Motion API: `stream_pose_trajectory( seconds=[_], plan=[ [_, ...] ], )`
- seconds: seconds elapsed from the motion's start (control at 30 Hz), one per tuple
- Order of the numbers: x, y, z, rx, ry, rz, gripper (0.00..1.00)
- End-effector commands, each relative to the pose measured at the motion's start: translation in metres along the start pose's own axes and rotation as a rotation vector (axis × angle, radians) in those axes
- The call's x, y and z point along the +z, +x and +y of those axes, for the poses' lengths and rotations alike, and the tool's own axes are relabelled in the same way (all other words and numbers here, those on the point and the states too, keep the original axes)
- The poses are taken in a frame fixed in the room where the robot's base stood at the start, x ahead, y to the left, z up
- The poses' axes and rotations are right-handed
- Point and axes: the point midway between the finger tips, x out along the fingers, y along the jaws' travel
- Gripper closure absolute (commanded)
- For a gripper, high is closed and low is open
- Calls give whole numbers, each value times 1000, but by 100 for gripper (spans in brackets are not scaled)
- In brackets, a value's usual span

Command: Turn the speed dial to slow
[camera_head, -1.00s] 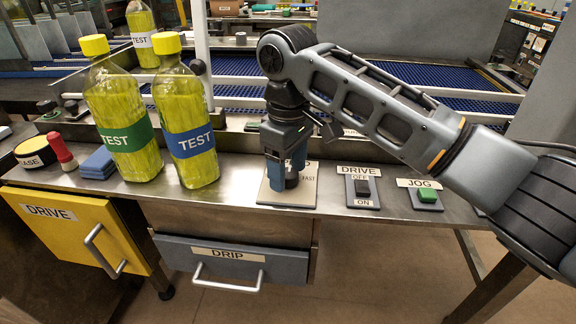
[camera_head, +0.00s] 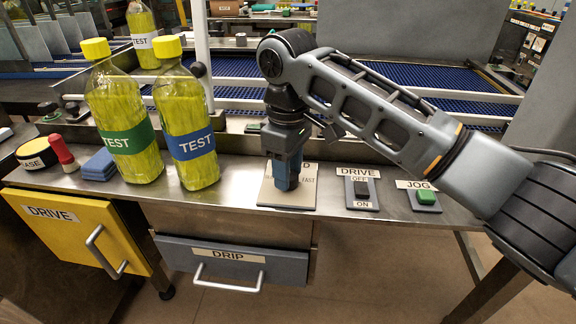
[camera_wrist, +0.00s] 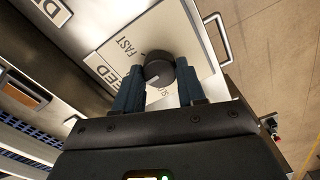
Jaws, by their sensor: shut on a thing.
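The speed dial is a round black knob (camera_wrist: 159,69) on a pale plate (camera_wrist: 186,28) in the wrist view. A light mark shows on the knob. The plate reads FAST on one side; other lettering is partly hidden behind the knob and fingers. In the head view the plate (camera_head: 267,196) lies on the steel counter and my gripper hides the knob. My gripper (camera_head: 287,183) points straight down over the plate. In the wrist view its two blue fingers (camera_wrist: 160,80) are on either side of the knob, shut on it.
The DRIVE switch (camera_head: 361,189) and green JOG button (camera_head: 426,197) sit to the right of the plate. Two TEST bottles with yellow caps (camera_head: 190,135) stand to the left. The DRIP drawer (camera_head: 230,260) is below the counter edge.

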Motion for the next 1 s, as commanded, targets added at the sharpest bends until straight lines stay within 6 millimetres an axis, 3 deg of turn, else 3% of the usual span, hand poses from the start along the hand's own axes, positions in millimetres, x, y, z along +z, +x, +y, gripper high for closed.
stream_pose_trajectory(
  seconds=[1.0],
  plan=[
    [0,-1,-2,-1,-841,2,91]
  ],
)
